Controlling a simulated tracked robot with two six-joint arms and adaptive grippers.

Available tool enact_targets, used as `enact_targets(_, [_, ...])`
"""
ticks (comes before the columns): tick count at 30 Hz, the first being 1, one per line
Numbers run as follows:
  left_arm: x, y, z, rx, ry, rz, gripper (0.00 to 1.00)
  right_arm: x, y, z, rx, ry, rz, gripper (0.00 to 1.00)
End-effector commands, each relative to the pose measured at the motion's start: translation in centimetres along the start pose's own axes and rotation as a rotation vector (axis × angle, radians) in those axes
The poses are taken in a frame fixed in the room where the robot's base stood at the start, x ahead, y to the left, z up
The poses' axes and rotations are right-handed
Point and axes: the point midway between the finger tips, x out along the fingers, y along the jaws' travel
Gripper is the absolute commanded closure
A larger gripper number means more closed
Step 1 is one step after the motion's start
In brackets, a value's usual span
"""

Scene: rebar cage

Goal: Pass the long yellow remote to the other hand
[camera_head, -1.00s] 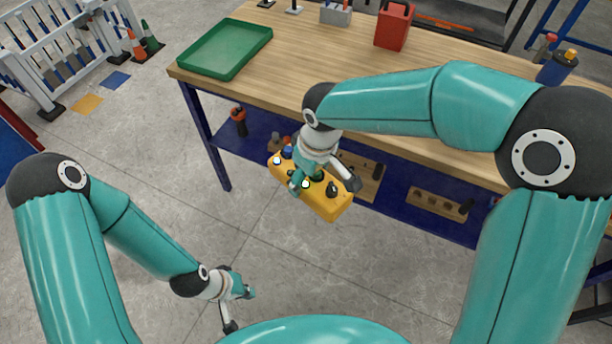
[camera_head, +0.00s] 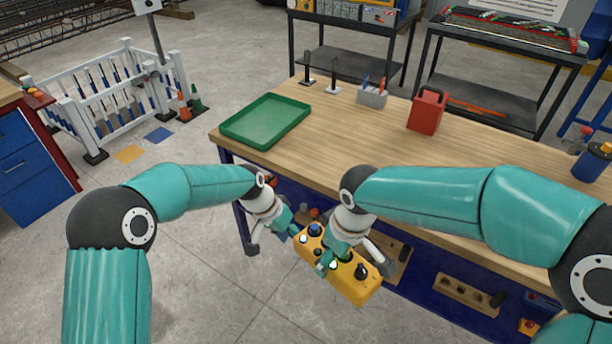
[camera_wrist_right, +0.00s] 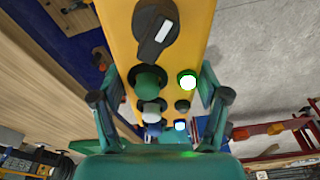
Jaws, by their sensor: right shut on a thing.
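The long yellow remote (camera_head: 358,286) hangs in the air in front of the workbench, tilted down to the right in the head view. It has a black knob and several lit and coloured buttons. My right gripper (camera_head: 350,264) is shut on it across its middle. In the right wrist view the remote (camera_wrist_right: 118,22) runs between the two fingers of the right gripper (camera_wrist_right: 162,98). My left gripper (camera_head: 274,238) is open, with its fingers spread beside the remote's left end. One finger is close to that end; I cannot tell whether it touches.
The wooden workbench (camera_head: 345,140) stands just behind the grippers. On it are a green tray (camera_head: 237,130), a red can (camera_head: 427,112) and a grey holder (camera_head: 372,98). The floor at the front left is clear.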

Motion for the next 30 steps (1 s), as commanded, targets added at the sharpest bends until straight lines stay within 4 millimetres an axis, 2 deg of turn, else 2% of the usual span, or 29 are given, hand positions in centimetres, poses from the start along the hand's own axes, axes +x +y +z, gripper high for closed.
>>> enact_targets(1, [-2.5,1.1,-2.3,0.055,0.015,0.000,0.51,-0.1,0.0,-0.1,0.000,0.002,0.001,0.80])
enact_targets(3, [-5.6,2.7,-4.5,0.128,0.017,0.005,0.51,-0.1,0.0,-0.1,0.000,0.002,0.001,0.80])
enact_targets(6, [-10.2,5.2,-6.6,0.239,0.004,0.007,0.51,-0.1,0.0,-0.1,0.000,0.002,0.001,0.80])
enact_targets(9, [-14.0,7.6,-7.0,0.349,-0.046,-0.002,0.51,-0.1,0.0,-0.1,0.000,0.002,0.001,0.80])
enact_targets(15, [-18.4,10.1,-5.6,0.480,-0.180,-0.041,0.51,-0.1,0.0,-0.1,0.000,0.002,0.001,0.80])
enact_targets(18, [-19.6,10.7,-5.0,0.508,-0.225,-0.055,0.51,-0.1,0.0,-0.1,0.000,0.002,0.001,0.80])
enact_targets(22, [-20.0,10.9,-4.5,0.522,-0.252,-0.062,0.51,-0.1,0.0,-0.1,0.000,0.002,0.001,0.80])
enact_targets(26, [-19.2,10.8,-4.2,0.523,-0.258,-0.063,0.51,-0.1,0.0,-0.1,0.000,0.002,0.001,0.80])
enact_targets(30, [-17.4,10.5,-3.7,0.522,-0.259,-0.062,0.51,-0.1,0.0,-0.1,0.000,0.002,0.001,0.80])
